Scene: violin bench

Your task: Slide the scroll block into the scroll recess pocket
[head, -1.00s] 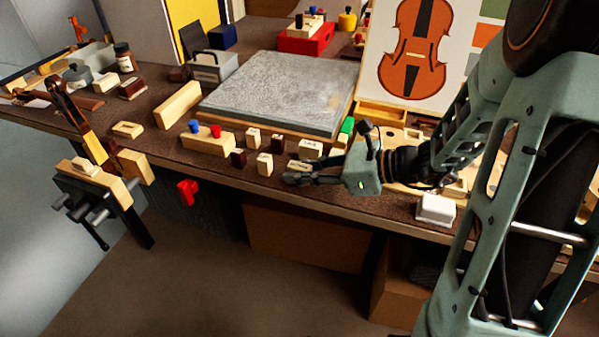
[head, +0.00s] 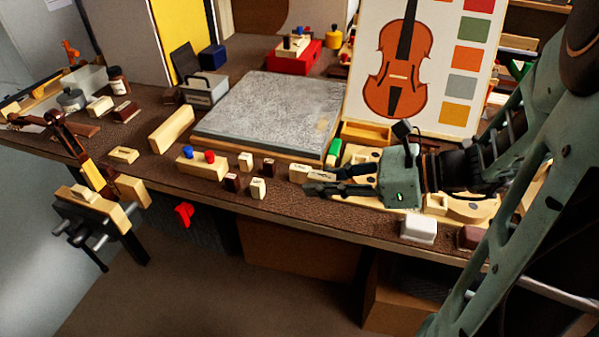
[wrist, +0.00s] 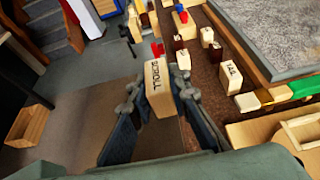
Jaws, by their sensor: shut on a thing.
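The pale scroll block (wrist: 158,90), marked "SCROLL", stands between the two fingers of my gripper (wrist: 158,105) in the wrist view. The gripper is shut on it. In the head view my gripper (head: 318,186) holds the block (head: 321,177) near the bench's front edge, just right of another pale block. A pale wooden board with cut-outs (head: 472,208) lies partly behind and right of my gripper. The arm hides much of it. I cannot tell which cut-out is the scroll recess pocket.
Several small light and dark blocks stand left of my gripper, among them the tail block (wrist: 231,77). A grey stone slab (head: 270,110) lies behind them. A white box (head: 418,228) stands at the front edge, and a violin picture (head: 405,65) stands behind.

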